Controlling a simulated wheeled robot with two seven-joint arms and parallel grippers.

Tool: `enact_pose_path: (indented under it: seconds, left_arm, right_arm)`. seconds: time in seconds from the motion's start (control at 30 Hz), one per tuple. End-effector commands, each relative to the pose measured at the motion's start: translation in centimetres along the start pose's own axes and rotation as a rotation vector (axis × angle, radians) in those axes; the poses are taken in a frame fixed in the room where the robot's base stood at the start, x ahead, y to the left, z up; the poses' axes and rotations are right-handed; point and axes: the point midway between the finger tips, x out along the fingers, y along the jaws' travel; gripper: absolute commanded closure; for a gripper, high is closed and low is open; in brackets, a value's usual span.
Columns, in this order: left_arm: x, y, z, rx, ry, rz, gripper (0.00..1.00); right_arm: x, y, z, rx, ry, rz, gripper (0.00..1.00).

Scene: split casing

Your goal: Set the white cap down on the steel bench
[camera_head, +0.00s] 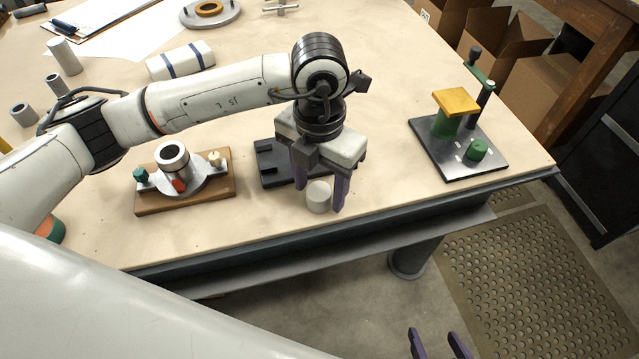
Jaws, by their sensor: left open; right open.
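The white cap (318,198) is a short pale cylinder. It stands upright on the pale top of the bench (380,130), near the dark front edge. My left gripper (320,197) reaches down over the cap with its purple fingers open, one on each side of it. I cannot tell whether either finger touches the cap. My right gripper (440,343) is open and empty at the bottom of the view, low in front of the bench. Only its fingertips show.
A dark slotted plate (268,164) lies behind the cap, partly hidden by my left gripper. A wooden board with a round fixture (190,192) is to the left. A black base (440,153) with green and yellow parts stands right. Between it and my gripper the bench is clear.

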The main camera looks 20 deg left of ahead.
Motion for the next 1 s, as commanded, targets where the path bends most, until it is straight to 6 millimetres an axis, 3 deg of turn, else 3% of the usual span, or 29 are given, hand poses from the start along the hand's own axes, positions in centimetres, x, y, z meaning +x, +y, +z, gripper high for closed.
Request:
enact_pose_path:
  seconds: [0.23, 0.7, 1.0]
  left_arm:
    - [-1.0, 0.0, 0.1, 0.000, -0.003, -0.001, 0.47]
    - [-10.3, 0.0, 0.1, 0.001, -0.003, 0.000, 0.47]
    - [-12.4, 0.0, 0.0, -0.001, 0.000, 0.001, 0.47]
  right_arm:
    - [-0.1, 0.0, 0.0, 0.001, -0.002, 0.000, 0.43]
    - [0.3, -0.1, 0.8, -0.001, -0.014, -0.001, 0.43]
    - [0.2, -0.2, 0.1, -0.002, 0.000, -0.003, 0.43]
